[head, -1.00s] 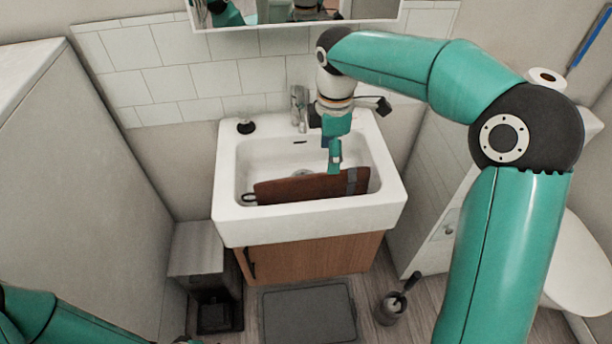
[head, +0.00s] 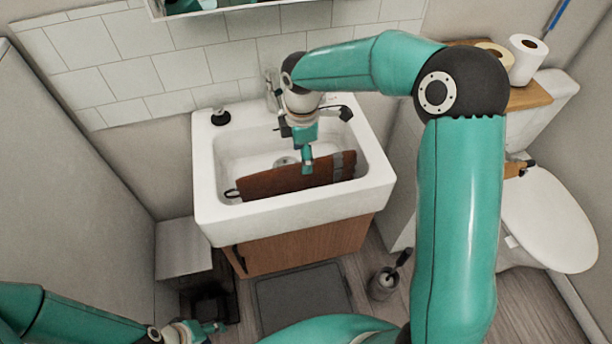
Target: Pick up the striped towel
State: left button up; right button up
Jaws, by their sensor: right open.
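A brown towel with a grey band near its right end (head: 275,183) lies in the white sink (head: 290,213), along the near side of the basin. A small dark loop shows at its left end. I take it as the striped towel; only one broad band shows. My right gripper (head: 307,168) points down over the basin, its fingertips in front of the towel's upper edge in the picture. It is open; whether it touches the towel cannot be told. My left gripper (head: 212,328) is low at the bottom left, away from the sink, small and partly cut off.
A faucet (head: 271,88) stands at the sink's back, close to my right wrist. A dark stopper (head: 220,117) sits on the back left corner. A grey bin (head: 184,248) stands left below. A toilet brush (head: 385,282) and toilet (head: 548,225) are at right.

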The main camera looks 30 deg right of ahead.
aim_at(290, 181)
jog(key=shift+s+d+f+p, duration=0.15)
jog(key=shift+f+p, duration=0.1)
jog(key=shift+f, duration=1.5)
jog(key=shift+w+d+f+p, duration=0.1)
jog(key=shift+d+f+p, duration=0.1)
jog(key=shift+f, duration=1.5)
grip_shut()
jog(key=shift+r, duration=0.15)
